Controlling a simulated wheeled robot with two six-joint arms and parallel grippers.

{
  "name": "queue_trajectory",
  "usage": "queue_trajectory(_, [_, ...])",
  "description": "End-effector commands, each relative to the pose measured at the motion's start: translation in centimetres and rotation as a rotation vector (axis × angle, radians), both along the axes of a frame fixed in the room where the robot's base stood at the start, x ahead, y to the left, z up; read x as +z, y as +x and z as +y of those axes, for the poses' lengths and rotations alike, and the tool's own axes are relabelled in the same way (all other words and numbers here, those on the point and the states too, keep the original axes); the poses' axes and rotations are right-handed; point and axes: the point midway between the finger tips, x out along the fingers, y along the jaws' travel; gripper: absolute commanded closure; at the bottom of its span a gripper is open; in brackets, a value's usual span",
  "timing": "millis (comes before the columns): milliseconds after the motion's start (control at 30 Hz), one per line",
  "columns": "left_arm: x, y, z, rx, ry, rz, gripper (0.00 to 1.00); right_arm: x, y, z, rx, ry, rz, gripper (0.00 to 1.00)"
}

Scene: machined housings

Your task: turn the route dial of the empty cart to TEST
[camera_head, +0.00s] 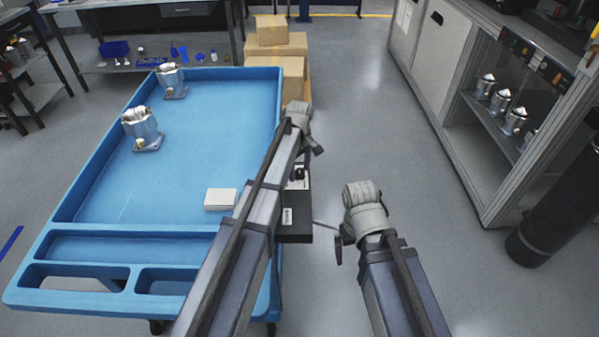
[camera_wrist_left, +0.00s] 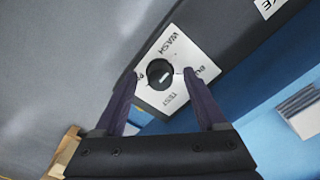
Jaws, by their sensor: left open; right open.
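The black route dial (camera_wrist_left: 159,74) sits on a white plate (camera_wrist_left: 203,63) marked WASH and TEST, with two further labels partly hidden by my fingers. A short white mark shows on its face; which label it points at I cannot tell. My left gripper (camera_wrist_left: 160,76) is open, one finger on each side of the dial; contact is not clear. In the head view the dial (camera_head: 299,174) shows on a dark box (camera_head: 295,230) at the right side of a blue cart (camera_head: 75,208). This cart carries two metal housings (camera_head: 142,128) (camera_head: 171,80). My right gripper (camera_head: 341,240) is open and empty, right of the box.
A white block (camera_head: 220,199) lies in the cart's tray. Cardboard boxes (camera_head: 276,45) are stacked behind the cart. A cabinet (camera_head: 490,120) with several housings and a dark cylinder (camera_head: 555,215) stand at the right. The floor between cart and cabinet is clear.

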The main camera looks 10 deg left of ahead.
Motion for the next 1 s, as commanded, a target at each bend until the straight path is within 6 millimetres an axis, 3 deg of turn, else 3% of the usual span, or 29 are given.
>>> queue_trajectory(100, [0.07,0.00,0.00,0.000,0.000,0.000,0.27,0.07,0.00,0.00,0.000,0.000,0.000,0.00])
queue_trajectory(767, [0.06,0.00,0.00,0.000,0.000,0.000,1.00,0.06,0.00,0.00,0.000,0.000,0.000,0.00])
queue_trajectory(1000, [0.06,-0.01,0.01,-0.006,0.000,0.000,1.00,0.06,0.00,0.00,0.000,0.000,0.000,0.00])
